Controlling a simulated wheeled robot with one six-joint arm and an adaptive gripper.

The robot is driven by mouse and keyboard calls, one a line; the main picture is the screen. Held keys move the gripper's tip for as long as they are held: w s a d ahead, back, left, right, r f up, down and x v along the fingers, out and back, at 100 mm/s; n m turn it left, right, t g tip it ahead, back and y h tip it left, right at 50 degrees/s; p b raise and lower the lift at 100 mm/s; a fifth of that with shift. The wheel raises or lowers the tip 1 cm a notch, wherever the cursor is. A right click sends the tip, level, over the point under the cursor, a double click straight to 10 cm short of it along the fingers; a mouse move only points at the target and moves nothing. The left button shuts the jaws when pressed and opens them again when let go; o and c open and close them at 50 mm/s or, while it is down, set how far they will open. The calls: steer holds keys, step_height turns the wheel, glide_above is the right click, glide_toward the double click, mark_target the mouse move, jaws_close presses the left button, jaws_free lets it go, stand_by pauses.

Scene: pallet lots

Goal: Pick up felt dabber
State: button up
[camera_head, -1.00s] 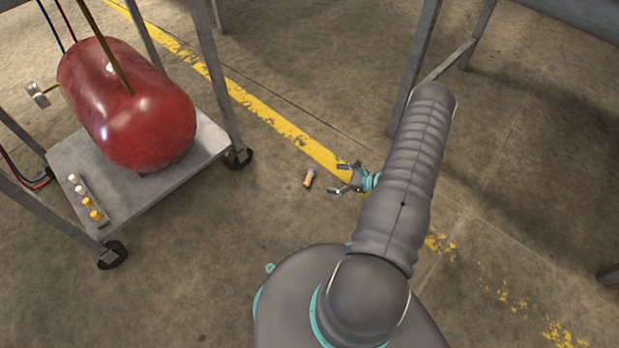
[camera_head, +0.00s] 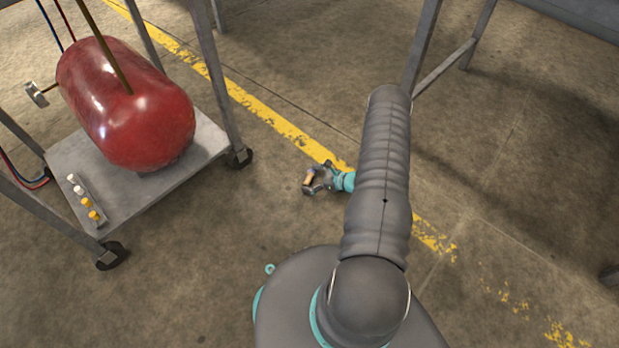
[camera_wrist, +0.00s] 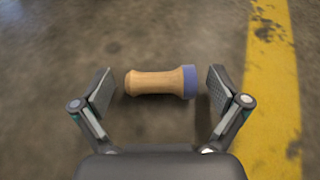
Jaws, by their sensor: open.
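The felt dabber (camera_wrist: 158,81) lies on its side on the concrete floor. It has a pale wooden handle and a blue-purple felt end, which points right in the wrist view. My gripper (camera_wrist: 158,90) is open, with one finger beyond each end of the dabber. The felt end is close to the right finger, and a small gap shows at the handle end. In the head view the dabber (camera_head: 309,180) shows between the fingers of my gripper (camera_head: 312,181), partly hidden by them. I cannot tell the exact height of the fingers above the floor.
A yellow floor line (camera_head: 265,115) runs beside the dabber. A wheeled metal cart (camera_head: 120,190) with a red tank (camera_head: 135,105) and a rack of small pegs (camera_head: 87,203) stands to the left. Metal table legs (camera_head: 425,45) stand behind my arm. The floor in front is clear.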

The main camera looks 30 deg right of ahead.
mark_target(308, 176)
steer(key=shift+c, duration=0.3)
steer(key=c, duration=1.2)
steer(key=shift+r, duration=0.55)
steer(key=r, duration=0.2)
steer(key=w+r, duration=0.1)
steer(key=r, duration=0.1)
steer(key=shift+w+a+p, duration=0.1)
steer(key=shift+a+p, duration=0.1)
steer(key=shift+p, duration=0.15)
steer(key=w+r, duration=0.2)
steer(key=w, duration=0.1)
steer(key=w+a+r, duration=0.1)
steer(key=w+r, duration=0.1)
steer(key=w, duration=0.1)
steer(key=w+a+r, duration=0.1)
steer(key=w+r, duration=0.1)
steer(key=w, duration=0.2)
steer(key=shift+w+a, duration=0.1)
steer(key=shift+a, duration=0.15)
